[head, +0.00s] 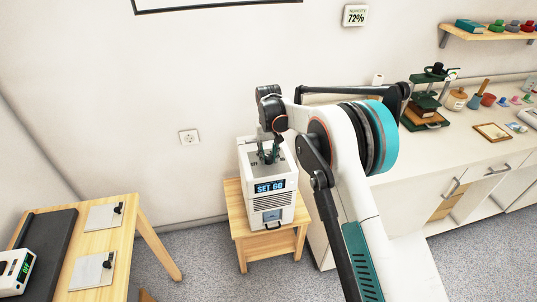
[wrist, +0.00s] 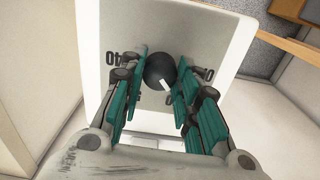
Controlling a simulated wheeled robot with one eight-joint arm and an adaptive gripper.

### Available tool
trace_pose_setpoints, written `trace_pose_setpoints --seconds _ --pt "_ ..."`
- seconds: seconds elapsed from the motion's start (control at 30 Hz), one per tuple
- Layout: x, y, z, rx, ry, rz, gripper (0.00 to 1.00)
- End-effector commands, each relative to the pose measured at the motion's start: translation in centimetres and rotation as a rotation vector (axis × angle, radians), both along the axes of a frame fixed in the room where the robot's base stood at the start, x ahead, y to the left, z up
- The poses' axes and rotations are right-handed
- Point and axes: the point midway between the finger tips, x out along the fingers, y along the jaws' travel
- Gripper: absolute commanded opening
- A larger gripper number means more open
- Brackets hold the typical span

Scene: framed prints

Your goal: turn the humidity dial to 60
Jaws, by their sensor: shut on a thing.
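The white humidity unit (head: 267,205) stands on a small wooden table, and its front display (head: 270,186) reads SET 60. In the wrist view its grey top panel (wrist: 205,30) carries a round black dial (wrist: 158,67) with a white pointer mark. The pointer is towards the lower right of the dial. A 40 is printed left of the dial; the marking to the right is partly hidden by a finger. My gripper (head: 268,154) reaches down onto the unit's top, its teal-padded fingers (wrist: 160,82) shut on the dial from both sides.
A wall display (head: 355,15) reads humidity 72%. The small wooden table (head: 239,226) stands against the wall. A wooden bench (head: 140,213) is at left, and a white counter (head: 440,150) with several objects is at right. Floor is open between bench and small table.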

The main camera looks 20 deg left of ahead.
Motion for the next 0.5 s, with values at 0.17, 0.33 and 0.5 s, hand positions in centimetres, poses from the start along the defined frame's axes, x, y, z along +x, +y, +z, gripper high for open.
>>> trace_pose_setpoints --seconds 0.17,0.33,0.5 --pt "0.03 0.02 0.0 0.0 -0.001 -0.107 0.06" --pt "0.03 0.02 0.0 0.0 -0.001 -0.174 0.06" --pt "0.03 0.02 0.0 0.001 -0.002 -0.209 0.06"
